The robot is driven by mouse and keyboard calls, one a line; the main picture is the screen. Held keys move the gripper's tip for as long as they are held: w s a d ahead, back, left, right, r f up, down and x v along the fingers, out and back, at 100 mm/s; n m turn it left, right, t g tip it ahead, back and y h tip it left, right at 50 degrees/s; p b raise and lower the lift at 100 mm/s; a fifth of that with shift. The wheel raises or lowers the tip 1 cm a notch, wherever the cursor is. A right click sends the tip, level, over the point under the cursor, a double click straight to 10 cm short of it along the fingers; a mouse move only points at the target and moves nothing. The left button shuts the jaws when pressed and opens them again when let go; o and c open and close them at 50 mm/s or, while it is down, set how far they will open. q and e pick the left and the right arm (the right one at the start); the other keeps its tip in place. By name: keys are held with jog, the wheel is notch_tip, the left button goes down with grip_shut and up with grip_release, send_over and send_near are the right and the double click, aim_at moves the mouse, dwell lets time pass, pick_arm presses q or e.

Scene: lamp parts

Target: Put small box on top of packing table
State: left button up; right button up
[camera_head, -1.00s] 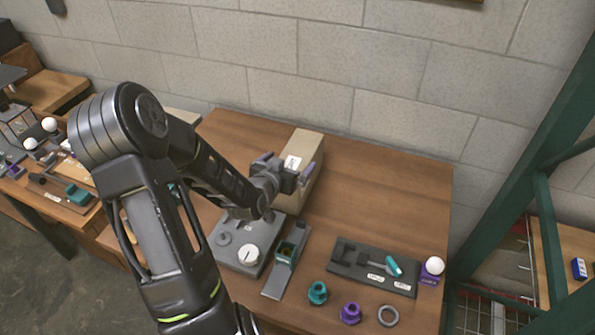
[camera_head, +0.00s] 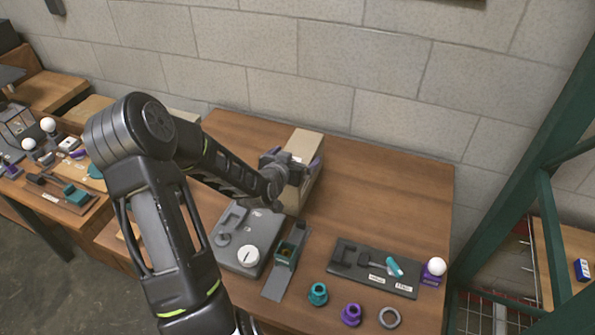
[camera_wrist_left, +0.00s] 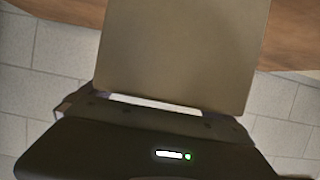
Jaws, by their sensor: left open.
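The small box (camera_head: 304,144), plain tan cardboard, stands upright on the brown wooden table (camera_head: 390,195), toward its back left. My left gripper (camera_head: 292,168) is at the box, its open fingers on either side of it; the purple finger pads are partly hidden. I cannot tell whether the fingers touch it. In the left wrist view the box (camera_wrist_left: 180,50) fills the upper middle, close in front of the gripper. My right gripper is not in view. I cannot tell which table is the packing table.
In front of the box are a grey panel with a white knob (camera_head: 248,256), a grey holder (camera_head: 285,258), a dark tray (camera_head: 375,268), several small parts and a white ball (camera_head: 437,266). A green frame (camera_head: 510,200) stands right. The table's back right is clear.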

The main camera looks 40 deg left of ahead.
pick_arm(q)
jog(key=shift+r, duration=0.1)
jog(key=c, duration=2)
